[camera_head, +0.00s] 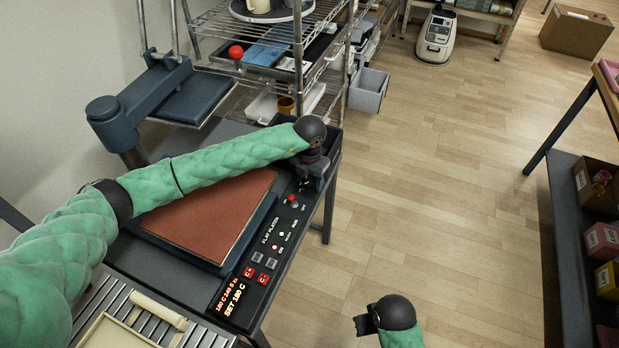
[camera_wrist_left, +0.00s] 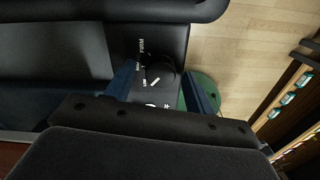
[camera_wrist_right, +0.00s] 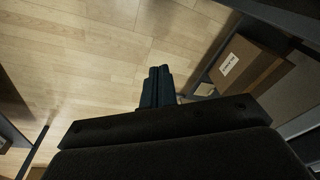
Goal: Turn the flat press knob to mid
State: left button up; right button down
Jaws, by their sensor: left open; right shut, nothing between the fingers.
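The flat press (camera_head: 150,255) has a brown platen (camera_head: 210,215) and a dark control panel (camera_head: 262,262) along its right side. The knob is a small black dial with a white mark, seen in the left wrist view (camera_wrist_left: 158,76) on the panel with printed labels around it. My left gripper (camera_head: 305,185) is over the far end of the panel. Its blue fingers are open on either side of the knob in the left wrist view (camera_wrist_left: 163,92); I cannot tell if they touch it. My right gripper (camera_head: 364,325) is shut and empty over the floor; it also shows in the right wrist view (camera_wrist_right: 158,84).
The raised press head (camera_head: 185,98) on its swing arm stands at the back left. A wire shelf (camera_head: 300,60) stands behind the press. A roller rack with a tray (camera_head: 120,332) lies at the front left. A table (camera_head: 560,170) is at the right. The floor between is clear.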

pick_arm(q)
jog(key=c, duration=1)
